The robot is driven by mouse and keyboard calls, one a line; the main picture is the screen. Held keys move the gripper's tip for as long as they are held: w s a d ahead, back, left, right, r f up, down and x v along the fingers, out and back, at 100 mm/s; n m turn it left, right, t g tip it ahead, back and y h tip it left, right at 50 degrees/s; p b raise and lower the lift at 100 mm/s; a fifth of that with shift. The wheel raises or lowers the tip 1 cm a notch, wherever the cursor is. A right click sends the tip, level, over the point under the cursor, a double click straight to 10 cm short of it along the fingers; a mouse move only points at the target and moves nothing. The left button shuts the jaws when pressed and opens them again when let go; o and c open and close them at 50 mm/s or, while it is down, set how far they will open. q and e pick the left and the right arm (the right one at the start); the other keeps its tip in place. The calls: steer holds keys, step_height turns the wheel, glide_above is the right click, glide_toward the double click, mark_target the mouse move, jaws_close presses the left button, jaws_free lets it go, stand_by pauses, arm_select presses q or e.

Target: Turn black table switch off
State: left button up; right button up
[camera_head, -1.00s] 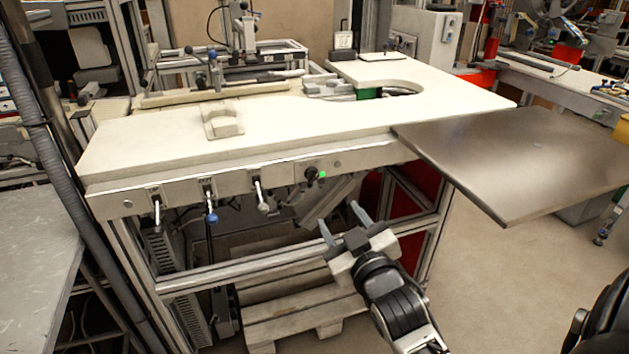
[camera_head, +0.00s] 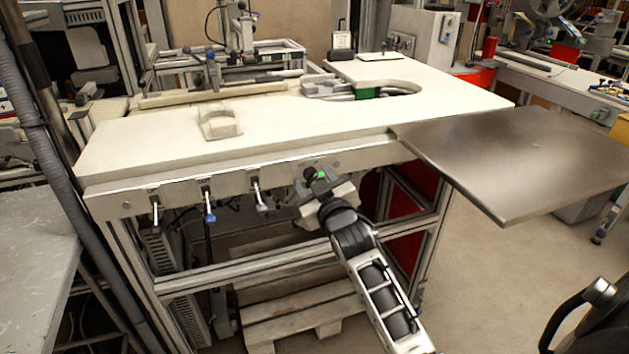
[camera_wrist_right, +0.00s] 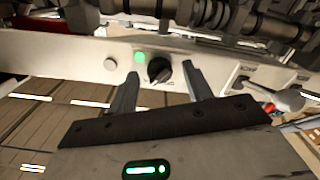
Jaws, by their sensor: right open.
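The black table switch (camera_wrist_right: 159,71) is a round dark knob on the table's pale front rail, beside a lit green lamp (camera_wrist_right: 139,57). My right gripper (camera_head: 316,182) is at the rail, in front of the switch. In the right wrist view my right gripper (camera_wrist_right: 161,80) is open, with one fingertip to each side of the knob. I cannot tell whether the fingers touch it. My left gripper is not in view.
The white tabletop (camera_head: 300,125) overhangs the rail. A grey metal plate (camera_head: 520,165) juts out at the right. A wooden pallet (camera_head: 300,312) lies under the table.

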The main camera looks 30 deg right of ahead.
steer(key=c, duration=1)
steer(key=shift+o, duration=0.2)
steer(key=shift+n, duration=0.3)
steer(key=n+p, duration=0.1)
steer(key=n, duration=0.1)
steer(key=shift+n+p, duration=0.4)
steer(key=n+p, duration=0.1)
steer(key=n, duration=0.2)
steer(key=shift+n, duration=0.3)
steer(key=n, duration=0.6)
steer(key=shift+n+p, duration=0.3)
steer(key=shift+n, duration=0.3)
